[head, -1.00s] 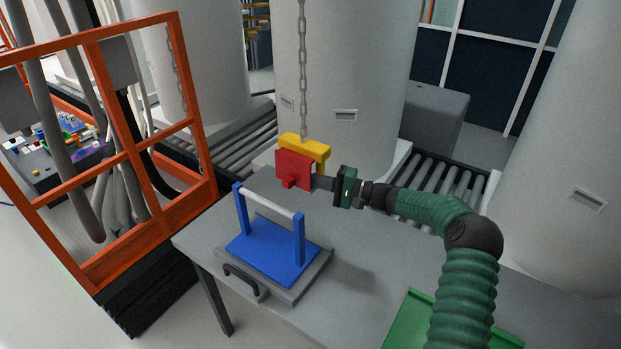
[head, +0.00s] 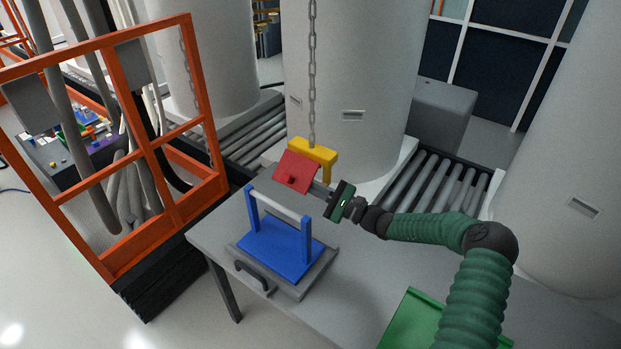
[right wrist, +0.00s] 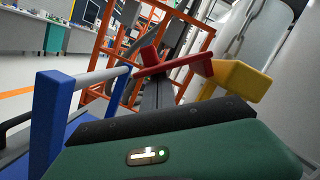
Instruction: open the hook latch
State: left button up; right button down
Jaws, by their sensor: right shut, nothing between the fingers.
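A yellow hook (head: 320,153) hangs on a chain (head: 312,75) above the far side of the grey table. A red latch plate (head: 297,170) with a small red knob sits at its front and is tilted. My right gripper (head: 317,187) is shut and empty, its fingers at the lower right edge of the red plate. In the right wrist view the red latch (right wrist: 185,66) lies just beyond the dark fingers (right wrist: 157,88), with the yellow hook (right wrist: 240,78) to the right. I cannot tell whether the fingers touch the latch. My left gripper is not in view.
A blue frame with a grey bar (head: 278,205) stands on the table (head: 375,245), left of my right arm. A green tray (head: 410,320) lies at the front right. An orange guard frame (head: 150,150) stands at left. White tanks and roller conveyors are behind.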

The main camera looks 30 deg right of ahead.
aim_at(304, 183)
jog(key=r+m+p, duration=0.2)
jog(key=m+p, duration=0.1)
jog(key=a+r+m+t+h+p, duration=0.1)
jog(key=m+p, duration=0.1)
jog(key=shift+s+a, duration=0.1)
jog(key=shift+s, duration=0.15)
jog(key=shift+s+a+r+m+t+h+p, duration=0.1)
jog(key=shift+r+m+t+h+p, duration=0.15)
jog(key=shift+m+p, duration=0.55)
jog(key=shift+a+r+m+t+h+p, duration=0.15)
jog(key=shift+m+h+p, duration=0.25)
jog(key=shift+m, duration=0.6)
jog(key=shift+d, duration=0.1)
